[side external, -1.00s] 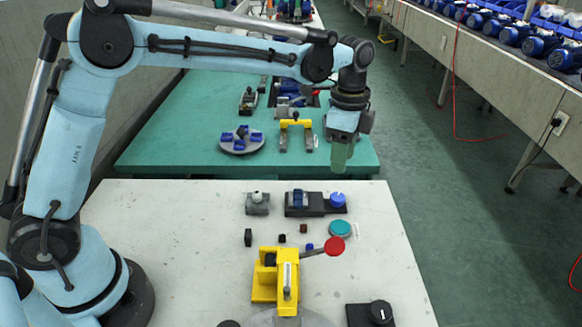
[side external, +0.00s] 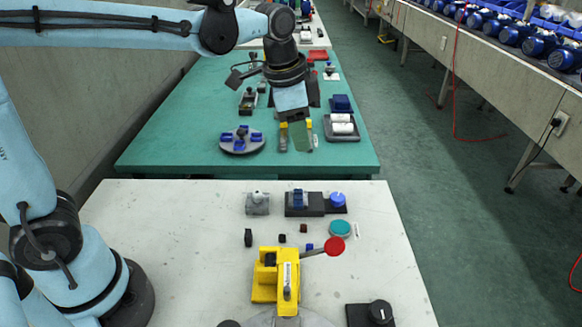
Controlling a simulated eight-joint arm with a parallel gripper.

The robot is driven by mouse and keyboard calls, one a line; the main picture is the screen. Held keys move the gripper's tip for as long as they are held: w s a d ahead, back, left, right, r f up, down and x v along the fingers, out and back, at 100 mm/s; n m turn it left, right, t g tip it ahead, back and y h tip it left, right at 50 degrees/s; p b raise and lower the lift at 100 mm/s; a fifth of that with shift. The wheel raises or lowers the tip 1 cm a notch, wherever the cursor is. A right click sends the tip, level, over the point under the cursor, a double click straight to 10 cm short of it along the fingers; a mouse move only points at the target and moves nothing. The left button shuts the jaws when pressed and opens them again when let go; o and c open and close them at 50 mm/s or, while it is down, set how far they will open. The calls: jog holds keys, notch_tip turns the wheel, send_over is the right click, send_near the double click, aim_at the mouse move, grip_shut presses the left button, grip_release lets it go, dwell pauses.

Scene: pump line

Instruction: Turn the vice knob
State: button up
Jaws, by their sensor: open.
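On the white table, a small dark-based vice (side external: 304,204) holds a blue part (side external: 298,199). A round blue knob (side external: 338,200) sits at its right end. This looks like the vice knob, though the view is too small to be sure. My gripper (side external: 300,136) points down over the green table, farther from the camera than the vice and up and left of the knob in the picture. It is open and clear of the knob. The gap between its fingers is hard to see. My gripper hides the middle of a yellow bracket (side external: 283,126).
A yellow clamp (side external: 266,280) with a red-ended lever (side external: 334,246) stands nearer. A teal disc (side external: 340,228) lies near the vice, a grey fitting (side external: 257,203) to its left. A black knob on a plate (side external: 380,312) is at front right. A tray with white cylinders (side external: 342,128) is behind.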

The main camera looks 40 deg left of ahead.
jog(key=s+a+f+n+t, duration=0.2)
jog(key=s+n, duration=0.2)
jog(key=s, duration=0.1)
jog(key=s+a+f+n+t, duration=0.2)
jog(key=s+a+n, duration=0.1)
jog(key=s, duration=0.3)
jog(key=shift+s+a+n, duration=0.15)
jog(key=shift+a+n, duration=0.1)
jog(key=shift+n, duration=0.45)
jog(key=shift+o, duration=1.3)
jog(key=shift+d+r, duration=0.1)
jog(key=m+g+h, duration=0.3)
jog(key=m+g, duration=0.1)
jog(key=m, duration=0.5)
send_over(337, 196)
jog(key=s+a, duration=0.3)
jog(key=s, duration=0.1)
notch_tip(337, 196, down, 2)
jog(key=x, duration=0.7)
jog(key=w+x, duration=0.1)
jog(key=x, duration=0.3)
jog(key=shift+a, duration=0.2)
jog(key=shift+c, duration=0.4)
